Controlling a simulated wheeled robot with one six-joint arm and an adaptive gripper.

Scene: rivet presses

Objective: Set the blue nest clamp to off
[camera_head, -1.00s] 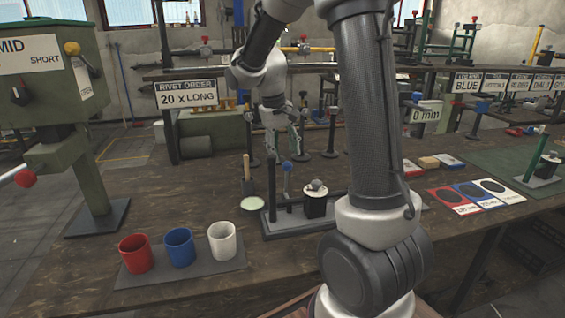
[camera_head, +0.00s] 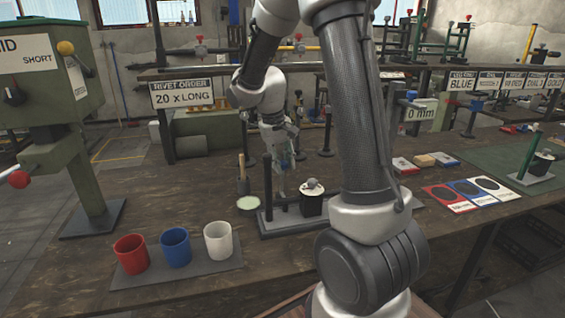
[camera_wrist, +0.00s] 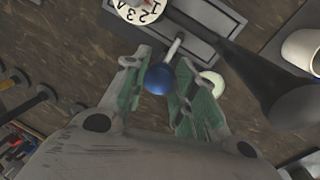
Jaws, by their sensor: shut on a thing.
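The blue ball knob (camera_wrist: 160,79) of the nest clamp sits between the green-padded fingers of my gripper (camera_wrist: 162,68) in the wrist view. My gripper is shut on it. A pale lever runs from the knob up toward the dark fixture plate. In the head view, my gripper (camera_head: 284,166) is low over the fixture (camera_head: 292,228), behind its black post and dial block, and largely covers the knob. The white-topped dial (camera_head: 313,189) stands right of the lever; it also shows in the wrist view (camera_wrist: 140,10).
A tall black post (camera_head: 268,185) stands close left of my gripper. Red (camera_head: 131,254), blue (camera_head: 176,247) and white (camera_head: 218,240) cups stand on a grey mat at front left. A green press (camera_head: 60,110) is at far left. Coloured cards (camera_head: 466,193) lie at right.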

